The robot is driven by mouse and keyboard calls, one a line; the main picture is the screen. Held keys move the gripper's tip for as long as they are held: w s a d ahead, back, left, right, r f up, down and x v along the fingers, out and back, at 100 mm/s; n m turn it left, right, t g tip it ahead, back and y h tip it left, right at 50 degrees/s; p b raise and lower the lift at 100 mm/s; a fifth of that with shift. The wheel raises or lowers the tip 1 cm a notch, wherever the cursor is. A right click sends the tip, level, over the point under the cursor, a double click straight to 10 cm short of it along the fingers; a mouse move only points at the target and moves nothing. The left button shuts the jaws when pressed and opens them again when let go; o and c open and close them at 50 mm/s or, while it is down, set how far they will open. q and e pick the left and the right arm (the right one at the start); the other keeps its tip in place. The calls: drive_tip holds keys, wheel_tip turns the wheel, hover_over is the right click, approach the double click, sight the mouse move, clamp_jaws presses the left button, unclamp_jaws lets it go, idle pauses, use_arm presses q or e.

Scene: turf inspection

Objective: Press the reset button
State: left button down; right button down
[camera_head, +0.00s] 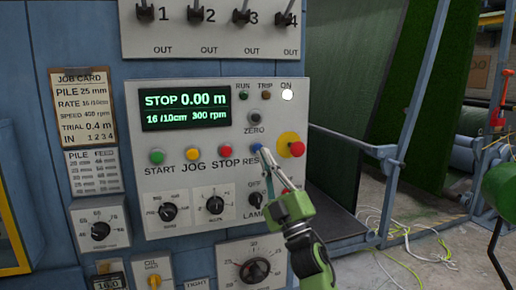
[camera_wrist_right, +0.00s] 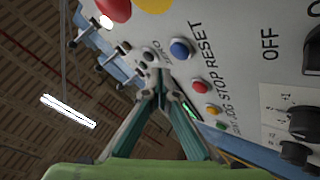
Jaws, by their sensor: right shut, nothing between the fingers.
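In the head view the button (camera_head: 256,148) shows just above my right gripper's fingertips. My right gripper (camera_head: 264,153) is shut and empty, its fingers pointing up-left at the panel. In the right wrist view the blue button (camera_wrist_right: 181,48) lies beyond and right of the closed fingertips (camera_wrist_right: 161,98). Whether the fingertips touch the button I cannot tell. My left gripper is not in view.
The red stop button (camera_head: 225,150) is left of the reset button. A red mushroom button on a yellow plate (camera_head: 290,144) is close on the right. The lamp switch (camera_head: 256,198) is below. The display (camera_head: 185,108) reads STOP 0.00 m. The ON lamp (camera_head: 287,95) is lit white.

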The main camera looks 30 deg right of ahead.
drive_tip(key=s, duration=0.3)
drive_tip(key=shift+s+a+p, duration=0.1)
drive_tip(key=shift+a+p, duration=0.2)
drive_tip(key=shift+a, duration=0.1)
idle(0.5)
